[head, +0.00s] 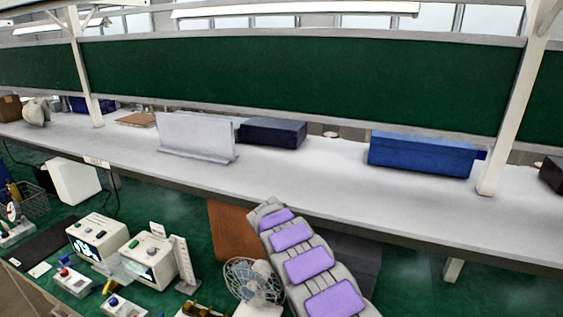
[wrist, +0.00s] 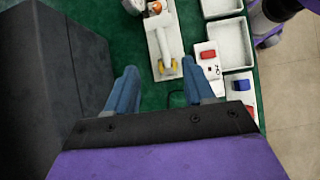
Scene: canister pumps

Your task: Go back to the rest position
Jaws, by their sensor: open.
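My gripper (wrist: 159,67) shows in the wrist view with its two blue fingers spread apart and nothing between them. It hangs over a green surface, short of a white stand (wrist: 165,40) that carries a white cylinder with yellow and orange parts. In the head view, two white pump-like boxes (head: 97,237) with dark screens and buttons stand on the green bench at lower left; the second box (head: 150,260) is on the right. My gripper is not visible in the head view.
A dark block (wrist: 60,70) fills the wrist view's left side. Behind, a long grey shelf (head: 320,185) holds blue boxes (head: 420,155).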

